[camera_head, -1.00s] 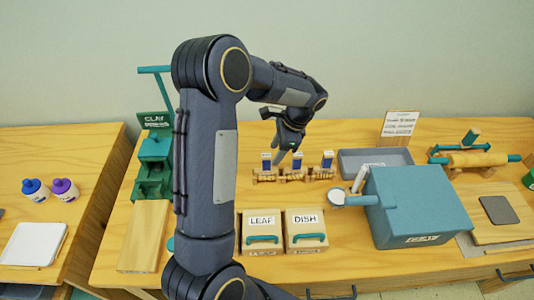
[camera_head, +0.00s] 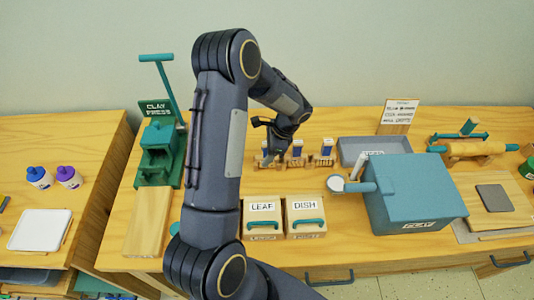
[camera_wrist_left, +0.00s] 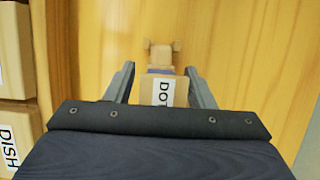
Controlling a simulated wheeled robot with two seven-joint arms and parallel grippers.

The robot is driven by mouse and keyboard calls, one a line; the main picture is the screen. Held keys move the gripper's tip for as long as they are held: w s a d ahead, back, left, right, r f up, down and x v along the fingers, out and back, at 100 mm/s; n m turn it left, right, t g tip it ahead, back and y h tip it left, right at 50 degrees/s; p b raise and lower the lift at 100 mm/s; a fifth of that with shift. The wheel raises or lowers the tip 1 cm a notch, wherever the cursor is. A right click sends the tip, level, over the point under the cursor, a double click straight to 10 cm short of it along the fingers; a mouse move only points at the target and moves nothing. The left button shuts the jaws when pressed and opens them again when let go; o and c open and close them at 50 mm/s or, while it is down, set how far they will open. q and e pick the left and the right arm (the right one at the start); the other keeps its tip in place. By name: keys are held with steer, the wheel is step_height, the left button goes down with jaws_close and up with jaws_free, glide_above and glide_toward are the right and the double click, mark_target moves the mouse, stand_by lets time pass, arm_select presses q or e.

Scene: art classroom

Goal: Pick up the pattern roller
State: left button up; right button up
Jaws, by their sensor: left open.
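Small pattern rollers with blue-and-white label tops (camera_head: 327,147) stand in a row in a low wooden rack (camera_head: 318,162) mid-table. The leftmost is largely hidden by my left gripper (camera_head: 275,152), which is over that end of the row. In the left wrist view, a pattern roller with a white label starting "DO" (camera_wrist_left: 160,90) shows between the two open fingers of my left gripper (camera_wrist_left: 160,68). I cannot tell whether the fingers touch it. My right gripper is not in view.
LEAF (camera_head: 262,226) and DISH (camera_head: 305,226) boxes stand in front of the rack. A blue-grey box (camera_head: 415,200) and grey tray (camera_head: 350,155) are to the right. A green clay press (camera_head: 158,165) stands left.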

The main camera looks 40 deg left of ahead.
arm_select(q)
jaws_close()
